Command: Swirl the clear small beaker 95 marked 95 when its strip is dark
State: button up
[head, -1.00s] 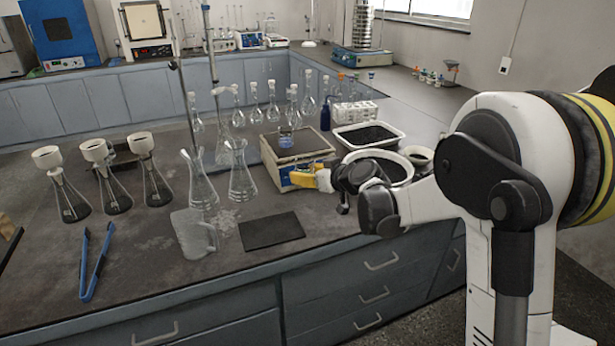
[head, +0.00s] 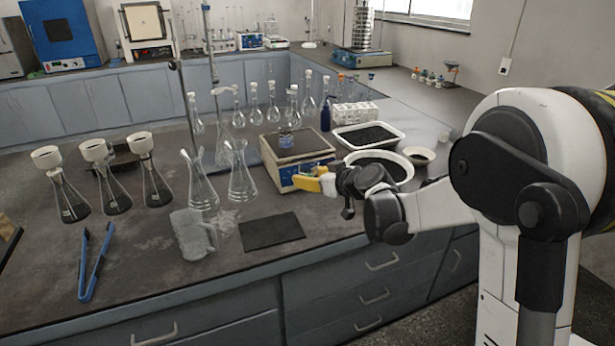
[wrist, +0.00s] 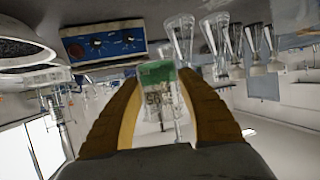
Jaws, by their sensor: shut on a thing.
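My gripper (head: 318,182) is in front of the balance, over the bench near its front edge. In the wrist view my gripper (wrist: 158,110) has its two yellow-brown fingers closed on either side of a clear small beaker (wrist: 160,103). The beaker carries a green patch near one end and dark printed marks that I cannot read surely. In the head view the beaker (head: 329,186) is a small pale shape, partly hidden by the gripper. No dark strip shows clearly on it. The wrist view is turned over, so I cannot judge the beaker's tilt.
The balance (head: 292,181) stands just behind my gripper. A white bowl of dark grains (head: 403,172) and a white tray (head: 347,143) are to the right. Tall flasks (head: 240,180) stand beyond.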

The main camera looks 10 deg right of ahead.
jog(key=shift+w, duration=0.5)
jog(key=shift+r, duration=0.1)
notch_tip(320, 180, up, 5)
jog(key=p, duration=0.3)
jog(key=shift+p, duration=0.35)
jog(key=shift+w+a, duration=0.1)
jog(key=shift+a, duration=0.05)
